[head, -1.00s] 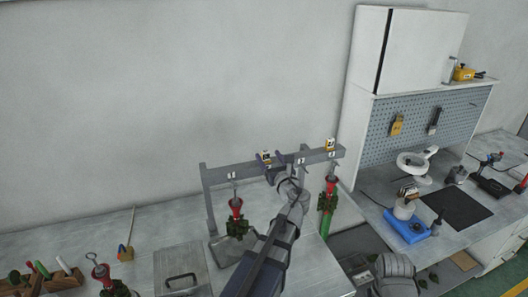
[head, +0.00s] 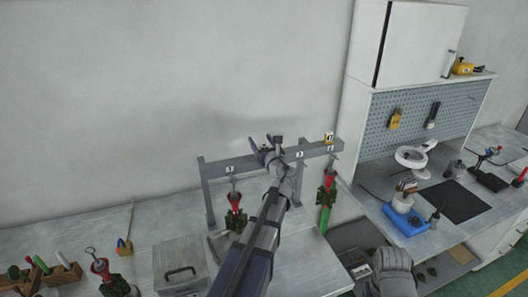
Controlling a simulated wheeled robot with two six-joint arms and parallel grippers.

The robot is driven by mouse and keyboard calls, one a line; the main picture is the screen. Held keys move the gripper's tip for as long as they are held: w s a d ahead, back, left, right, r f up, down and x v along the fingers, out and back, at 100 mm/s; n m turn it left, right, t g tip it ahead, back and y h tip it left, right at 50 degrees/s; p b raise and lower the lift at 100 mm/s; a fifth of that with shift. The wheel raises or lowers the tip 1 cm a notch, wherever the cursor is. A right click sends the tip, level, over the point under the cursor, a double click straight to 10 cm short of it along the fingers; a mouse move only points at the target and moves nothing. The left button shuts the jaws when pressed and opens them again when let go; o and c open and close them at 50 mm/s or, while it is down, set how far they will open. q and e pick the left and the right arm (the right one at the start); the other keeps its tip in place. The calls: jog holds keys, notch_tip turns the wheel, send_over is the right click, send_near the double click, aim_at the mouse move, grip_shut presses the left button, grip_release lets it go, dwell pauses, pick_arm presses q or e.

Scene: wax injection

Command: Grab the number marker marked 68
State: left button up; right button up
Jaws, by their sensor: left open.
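A second yellow marker, seen earlier at this place, is now hidden behind or between the fingers; I cannot tell which.
Red and green wax pieces (head: 235,212) (head: 327,197) hang from the rack on either side of my left arm. A grey lidded box (head: 180,268) stands at the front. A tool block (head: 50,275) is at lower left.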

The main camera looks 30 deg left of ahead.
pick_arm(q)
grip_shut()
dwell(0.5)
notch_tip(320, 180, up, 10)
jog(key=p, duration=1)
